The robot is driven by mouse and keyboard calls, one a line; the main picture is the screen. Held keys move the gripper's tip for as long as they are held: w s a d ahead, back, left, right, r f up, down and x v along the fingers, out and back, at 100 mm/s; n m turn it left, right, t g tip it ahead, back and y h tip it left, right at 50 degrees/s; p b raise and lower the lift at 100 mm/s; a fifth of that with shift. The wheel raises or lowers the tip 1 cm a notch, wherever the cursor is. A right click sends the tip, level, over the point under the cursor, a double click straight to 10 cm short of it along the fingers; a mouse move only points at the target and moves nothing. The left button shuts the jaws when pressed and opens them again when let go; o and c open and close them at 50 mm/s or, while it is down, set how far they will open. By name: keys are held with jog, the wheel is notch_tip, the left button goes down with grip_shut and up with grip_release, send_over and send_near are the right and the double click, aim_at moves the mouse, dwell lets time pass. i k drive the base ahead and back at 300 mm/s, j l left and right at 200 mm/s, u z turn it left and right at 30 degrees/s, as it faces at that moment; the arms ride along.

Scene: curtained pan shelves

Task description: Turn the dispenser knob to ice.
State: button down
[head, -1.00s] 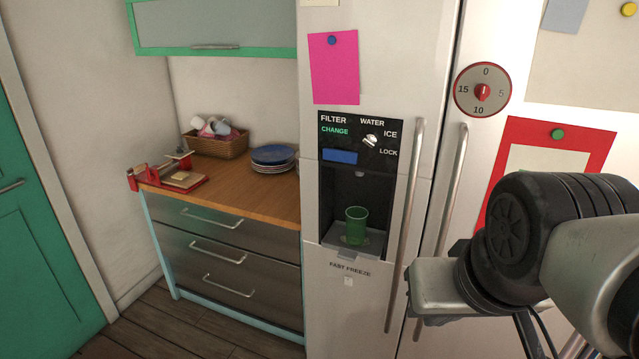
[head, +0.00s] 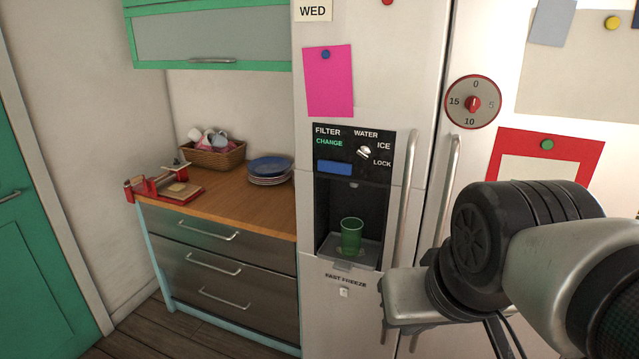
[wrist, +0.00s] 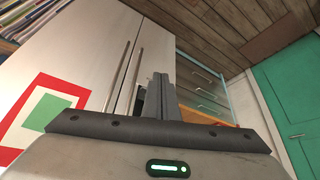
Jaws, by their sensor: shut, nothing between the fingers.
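The dispenser knob (head: 364,152) is a small pale knob on the black dispenser panel (head: 322,152) of the fridge. WATER, ICE and LOCK labels stand around it; its exact pointing is too small to tell. The ICE label (head: 383,146) is to its upper right. A green cup (head: 351,236) stands in the recess below. My gripper (wrist: 162,80) shows in the wrist view, its fingers together and empty, in front of the fridge doors and apart from the knob. In the head view my arm is at lower right and the fingers are hidden.
Two long vertical door handles (head: 405,200) (head: 442,195) stand out right of the dispenser. A red-rimmed dial (head: 473,102) is on the right door. A wooden counter (head: 235,215) with plates (head: 270,170) and a basket (head: 212,158) is at left.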

aim_at(365, 150)
jog(key=i+j+z, duration=0.1)
jog(key=j+z, duration=0.3)
jog(key=j, duration=0.35)
jog(key=j+z, duration=0.4)
jog(key=j, duration=0.3)
